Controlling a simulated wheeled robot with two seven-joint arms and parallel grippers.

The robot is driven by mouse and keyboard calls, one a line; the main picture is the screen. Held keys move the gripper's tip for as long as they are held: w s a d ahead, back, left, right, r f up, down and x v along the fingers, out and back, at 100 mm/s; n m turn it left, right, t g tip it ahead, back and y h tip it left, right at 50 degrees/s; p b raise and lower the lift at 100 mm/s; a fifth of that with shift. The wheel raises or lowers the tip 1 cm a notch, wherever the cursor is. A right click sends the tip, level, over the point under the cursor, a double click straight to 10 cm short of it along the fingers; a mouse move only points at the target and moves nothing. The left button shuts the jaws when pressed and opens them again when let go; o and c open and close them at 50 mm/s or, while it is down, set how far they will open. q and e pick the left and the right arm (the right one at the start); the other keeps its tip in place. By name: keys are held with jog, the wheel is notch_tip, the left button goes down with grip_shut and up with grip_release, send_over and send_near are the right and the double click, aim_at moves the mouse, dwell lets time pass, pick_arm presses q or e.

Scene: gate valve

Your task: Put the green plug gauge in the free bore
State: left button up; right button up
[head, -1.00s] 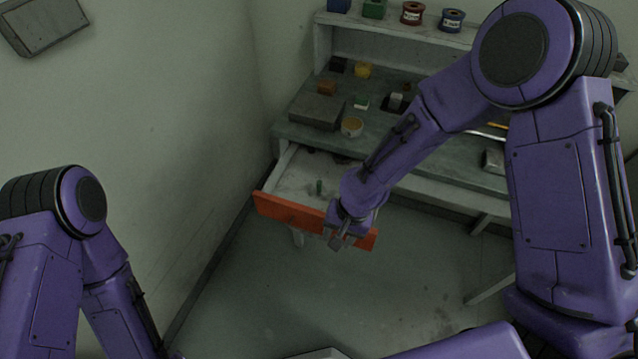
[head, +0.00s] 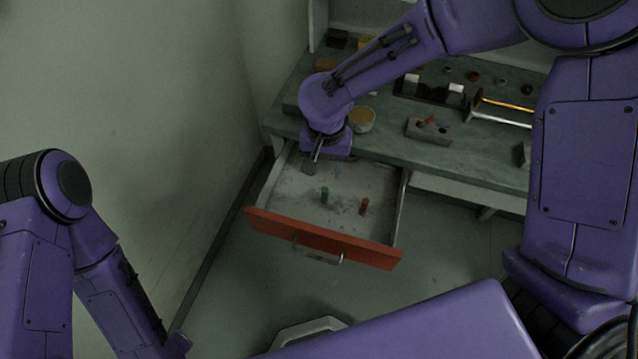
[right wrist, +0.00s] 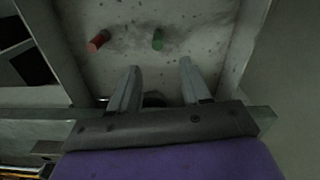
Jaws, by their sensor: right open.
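The green plug gauge (head: 324,195) stands upright in the open drawer; it also shows in the right wrist view (right wrist: 158,39). A red plug gauge (head: 364,206) stands to its right in the head view and to its left in the right wrist view (right wrist: 98,41). My right gripper (head: 311,167) is over the back of the drawer, open and empty, its fingers (right wrist: 158,75) pointing toward the green gauge and apart from it. A grey block (head: 428,133) on the bench has dark holes and a red piece at its top; which bore is free is unclear.
The drawer has an orange front (head: 325,238) with a metal handle (head: 318,256). A yellow-topped round tin (head: 361,119) stands on the bench (head: 390,148) near my right wrist. A rack with a yellow rod (head: 505,106) lies at the right. The drawer floor around the gauges is clear.

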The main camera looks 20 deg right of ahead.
aim_at(325, 190)
jog(key=f, duration=0.3)
jog(key=f+p, duration=0.1)
jog(key=f, duration=0.5)
jog(key=shift+s+a, duration=0.1)
jog(key=shift+s, duration=0.25)
jog(key=shift+s+r, duration=0.1)
jog(key=shift+s, duration=0.1)
jog(key=shift+c, duration=0.6)
grip_shut()
